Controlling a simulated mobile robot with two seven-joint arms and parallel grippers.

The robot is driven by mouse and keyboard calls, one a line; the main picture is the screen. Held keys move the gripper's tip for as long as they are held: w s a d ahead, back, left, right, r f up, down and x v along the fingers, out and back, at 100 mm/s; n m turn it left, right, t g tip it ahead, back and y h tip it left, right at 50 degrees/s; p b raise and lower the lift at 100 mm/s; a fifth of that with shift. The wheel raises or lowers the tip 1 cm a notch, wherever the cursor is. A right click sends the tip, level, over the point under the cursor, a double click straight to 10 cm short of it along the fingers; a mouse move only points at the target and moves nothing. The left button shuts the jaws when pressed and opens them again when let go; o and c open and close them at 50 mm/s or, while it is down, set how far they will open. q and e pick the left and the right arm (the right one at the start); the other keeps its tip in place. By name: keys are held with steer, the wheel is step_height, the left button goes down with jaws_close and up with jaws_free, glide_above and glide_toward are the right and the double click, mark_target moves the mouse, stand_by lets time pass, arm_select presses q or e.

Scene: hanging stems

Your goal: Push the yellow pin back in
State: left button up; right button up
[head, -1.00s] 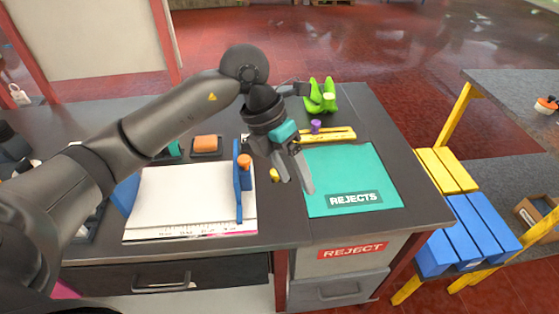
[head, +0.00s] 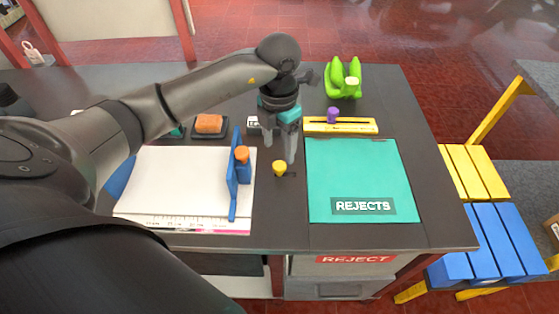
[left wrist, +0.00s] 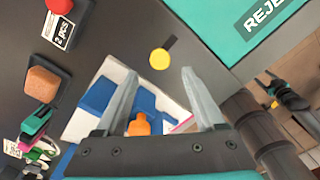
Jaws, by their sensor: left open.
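The yellow pin (head: 279,168) stands out of the dark tabletop, between a blue bracket and the teal mat. A dark slot shows beside it. In the left wrist view the yellow pin (left wrist: 159,59) shows as a round head, beyond my fingertips and roughly between them. My left gripper (head: 279,158) is above the table, pointing down, just behind the pin's head in the head view. It is open and empty; its two fingers also show apart in the left wrist view (left wrist: 160,78). I cannot tell how far its tips are above the pin.
The blue bracket (head: 232,190) with an orange knob (head: 242,154) stands on a white board (head: 180,190) left of the pin. The teal REJECTS mat (head: 352,165) lies right. Behind are a yellow bar with a purple knob (head: 333,115) and a green object (head: 343,80).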

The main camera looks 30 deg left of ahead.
mark_target(279, 165)
arm_select(q)
step_height(279, 165, down, 6)
steer(key=shift+c, duration=0.3)
jaws_close()
stand_by(0.5)
stand_by(0.8)
